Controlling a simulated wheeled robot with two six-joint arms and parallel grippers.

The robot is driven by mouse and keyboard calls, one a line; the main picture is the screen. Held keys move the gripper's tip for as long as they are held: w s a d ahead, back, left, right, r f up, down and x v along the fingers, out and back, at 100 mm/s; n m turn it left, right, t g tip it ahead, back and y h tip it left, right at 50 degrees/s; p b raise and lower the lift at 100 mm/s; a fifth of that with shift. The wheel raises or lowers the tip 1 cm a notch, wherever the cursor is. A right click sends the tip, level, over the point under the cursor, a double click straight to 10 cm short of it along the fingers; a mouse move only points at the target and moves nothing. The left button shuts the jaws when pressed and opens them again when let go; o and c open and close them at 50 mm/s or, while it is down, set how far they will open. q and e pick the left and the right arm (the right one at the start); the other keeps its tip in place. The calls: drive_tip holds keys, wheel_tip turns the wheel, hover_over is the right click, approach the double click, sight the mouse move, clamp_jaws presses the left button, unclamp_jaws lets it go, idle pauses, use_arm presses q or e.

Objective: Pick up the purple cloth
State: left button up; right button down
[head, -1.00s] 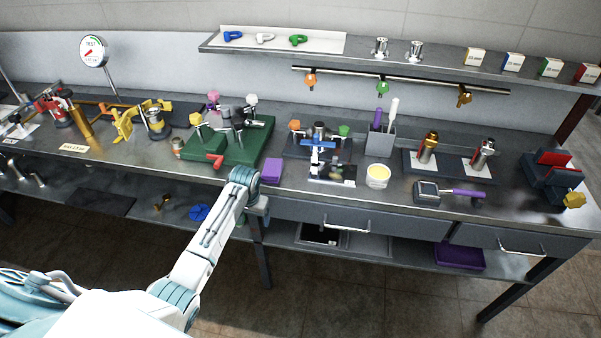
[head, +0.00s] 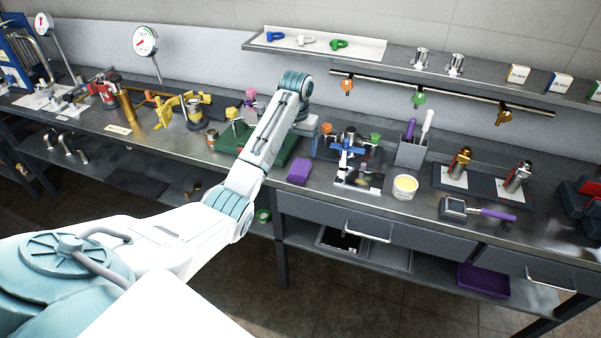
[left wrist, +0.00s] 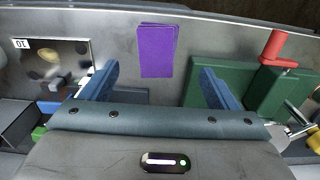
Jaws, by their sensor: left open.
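The purple cloth (head: 299,171) lies flat and folded at the front edge of the steel bench, just right of the green fixture. In the left wrist view the cloth (left wrist: 157,45) is a purple rectangle ahead of and between the two blue fingers. My left gripper (left wrist: 159,72) is open and empty, with the cloth apart from both fingers. In the head view my left gripper (head: 306,122) hangs above the bench behind the cloth, its fingertips mostly hidden. My right gripper is not in view.
A green fixture (left wrist: 240,85) with a red handle stands beside the cloth. A fixture plate (head: 358,181) with a blue clamp and a yellowish tub (head: 405,187) stand to its right. Another purple item (head: 483,279) lies on the lower shelf. A wall shelf (head: 380,66) runs above.

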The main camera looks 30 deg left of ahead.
sight(298, 169)
use_arm(q)
wheel_tip(298, 169, down, 3)
drive_tip(key=shift+a+r+p, duration=0.15)
drive_tip(key=shift+p, duration=0.45)
drive_tip(key=f, duration=0.1)
drive_tip(key=f+p, duration=0.1)
drive_tip(key=f, duration=0.1)
drive_tip(key=f+p, duration=0.1)
drive_tip(key=f, duration=0.1)
drive_tip(key=shift+s+d+f, duration=0.1)
drive_tip(key=shift+d+f, duration=0.1)
drive_tip(key=shift+d, duration=0.05)
drive_tip(key=shift+f, duration=0.25)
drive_tip(key=c, duration=1.1)
drive_tip(key=shift+c, duration=0.2)
drive_tip(key=shift+r, duration=0.15)
